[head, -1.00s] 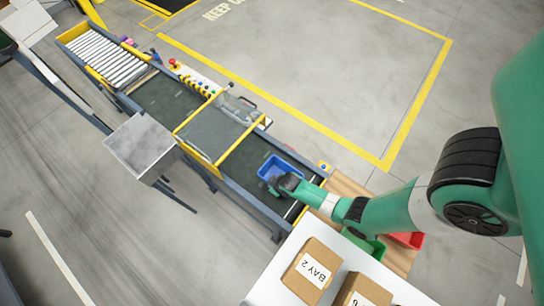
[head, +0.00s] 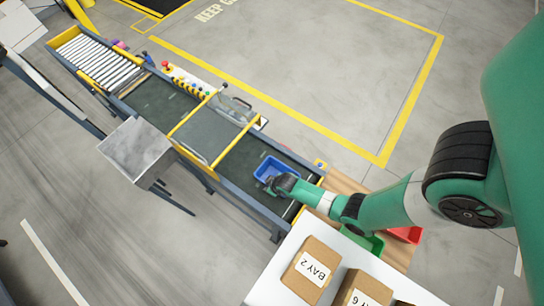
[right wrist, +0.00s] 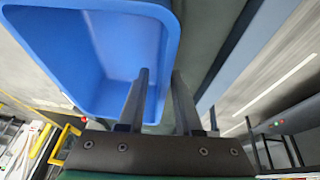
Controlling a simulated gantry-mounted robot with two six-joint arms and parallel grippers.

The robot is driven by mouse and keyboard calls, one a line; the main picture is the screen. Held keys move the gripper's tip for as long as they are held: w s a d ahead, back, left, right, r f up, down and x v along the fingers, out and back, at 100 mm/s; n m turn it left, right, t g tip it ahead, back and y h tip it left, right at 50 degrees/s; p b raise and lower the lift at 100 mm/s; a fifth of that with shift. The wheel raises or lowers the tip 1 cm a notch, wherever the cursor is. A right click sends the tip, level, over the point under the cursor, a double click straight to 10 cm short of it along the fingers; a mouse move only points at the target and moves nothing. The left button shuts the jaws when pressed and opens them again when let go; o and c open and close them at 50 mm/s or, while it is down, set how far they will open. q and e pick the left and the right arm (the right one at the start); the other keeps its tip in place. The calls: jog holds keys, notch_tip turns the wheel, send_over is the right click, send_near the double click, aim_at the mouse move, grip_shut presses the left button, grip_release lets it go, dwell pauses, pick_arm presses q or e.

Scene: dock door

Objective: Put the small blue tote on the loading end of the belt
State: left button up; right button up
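The small blue tote (head: 271,165) sits upright on the dark belt (head: 236,167) at the near end of the conveyor, or just above it; I cannot tell contact for certain. It appears empty. In the right wrist view the tote (right wrist: 60,50) fills the upper left. My right gripper (head: 277,180) is at the tote's near side. Its fingers (right wrist: 162,75) straddle the tote's wall, one inside and one outside. A gap shows beside the outer finger, so they look open. My left gripper is out of view.
A white table with cardboard boxes (head: 311,270) stands at the near side. Green (head: 366,242) and red (head: 405,235) totes are partly hidden under my right arm. A yellow-framed guard (head: 205,130) crosses the belt; rollers (head: 97,58) lie at its far end. A grey metal stand (head: 140,148) stands left.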

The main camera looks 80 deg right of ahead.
jog(key=p+v, duration=0.7)
jog(key=v, duration=0.4)
jog(key=shift+s+r, duration=0.15)
jog(key=shift+r, duration=0.2)
